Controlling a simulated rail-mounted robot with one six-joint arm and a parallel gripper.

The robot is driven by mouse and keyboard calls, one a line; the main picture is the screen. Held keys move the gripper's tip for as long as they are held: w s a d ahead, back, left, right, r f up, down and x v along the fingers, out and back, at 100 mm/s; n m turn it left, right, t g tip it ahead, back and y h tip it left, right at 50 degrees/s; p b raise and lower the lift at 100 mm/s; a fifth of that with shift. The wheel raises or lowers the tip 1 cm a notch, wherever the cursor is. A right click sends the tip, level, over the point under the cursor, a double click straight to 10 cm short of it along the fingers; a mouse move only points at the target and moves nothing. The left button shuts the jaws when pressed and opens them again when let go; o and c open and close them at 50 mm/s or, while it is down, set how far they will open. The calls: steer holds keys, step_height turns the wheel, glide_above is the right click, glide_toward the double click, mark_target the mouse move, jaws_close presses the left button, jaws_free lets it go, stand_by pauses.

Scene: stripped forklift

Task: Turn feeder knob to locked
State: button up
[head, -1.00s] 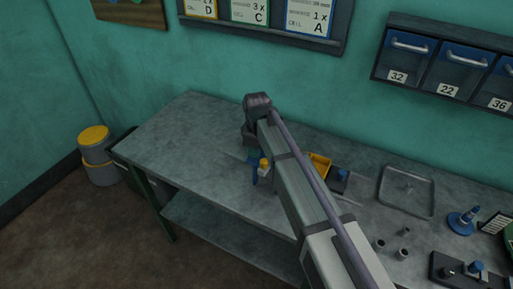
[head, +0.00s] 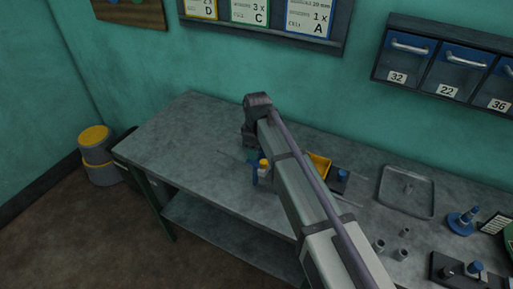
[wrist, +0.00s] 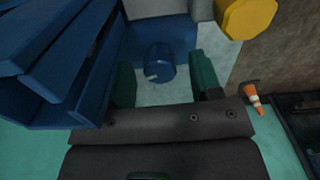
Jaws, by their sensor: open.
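In the wrist view a round blue knob (wrist: 160,68) with a short white pointer mark stands on a blue block (wrist: 175,38). The pointer is at its lower left. I take this to be the feeder knob; no locked marking is readable. My gripper (wrist: 164,83) is open, with one green finger to the left of the knob and the other to its right. A gap shows on both sides, and the knob is not gripped. In the head view my arm hides most of this spot, and my fingers cannot be made out.
In the wrist view a blue slatted rack (wrist: 60,65) is close on the left and a yellow cap (wrist: 246,17) at the upper right. An orange cone (wrist: 255,100) lies further right. In the head view a metal tray (head: 406,192) is on the workbench (head: 175,130), whose left end is clear.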

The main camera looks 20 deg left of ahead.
step_height(320, 180, up, 11)
steer(key=p, duration=1)
steer(key=shift+f, duration=0.2)
steer(key=shift+f, duration=0.1)
